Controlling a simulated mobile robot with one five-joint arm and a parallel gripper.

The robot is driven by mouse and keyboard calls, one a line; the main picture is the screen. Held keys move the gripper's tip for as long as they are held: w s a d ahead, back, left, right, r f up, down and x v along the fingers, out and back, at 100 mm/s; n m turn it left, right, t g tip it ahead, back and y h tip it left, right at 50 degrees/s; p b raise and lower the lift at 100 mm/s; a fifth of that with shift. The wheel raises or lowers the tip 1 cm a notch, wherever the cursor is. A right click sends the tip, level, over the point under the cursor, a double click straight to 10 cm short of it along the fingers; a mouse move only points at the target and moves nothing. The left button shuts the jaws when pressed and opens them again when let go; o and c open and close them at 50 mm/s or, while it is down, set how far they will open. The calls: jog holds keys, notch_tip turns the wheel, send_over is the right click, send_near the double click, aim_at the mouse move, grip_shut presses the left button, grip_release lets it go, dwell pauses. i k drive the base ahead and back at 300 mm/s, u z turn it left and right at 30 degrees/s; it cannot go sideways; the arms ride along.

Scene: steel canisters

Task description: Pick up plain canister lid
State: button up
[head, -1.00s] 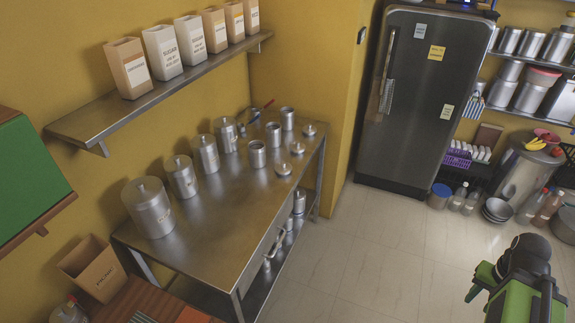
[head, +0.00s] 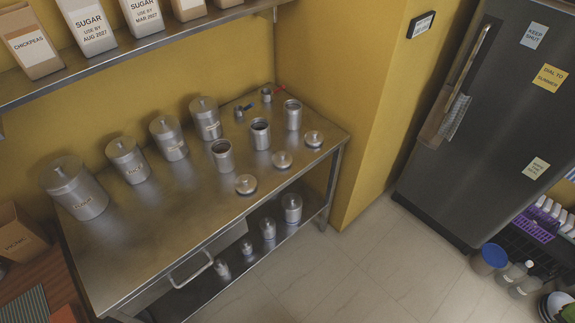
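Three loose round steel lids with knobs lie in a row along the right side of the steel table: a near lid (head: 246,185), a middle lid (head: 282,160) and a far lid (head: 313,139). I cannot tell which of them is the plain canister lid. Beside them stand three open canisters: near (head: 222,156), middle (head: 260,135) and far (head: 292,116). They look unlabelled from here. A row of lidded, labelled canisters, including a large one (head: 77,190), stands upright along the wall side. My gripper is out of view.
The steel table (head: 175,225) has a drawer handle (head: 190,272) and a lower shelf with several small canisters (head: 292,208). A wall shelf (head: 130,50) with cartons hangs above. Floor (head: 350,260) is clear between the table and the dark fridge (head: 480,130).

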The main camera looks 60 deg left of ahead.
aim_at(246, 184)
jog(key=i, duration=1.05)
jog(key=u, duration=2)
jog(key=k, duration=0.2)
jog(key=u, duration=2.4)
jog(key=i, duration=1)
jog(key=u, duration=0.3)
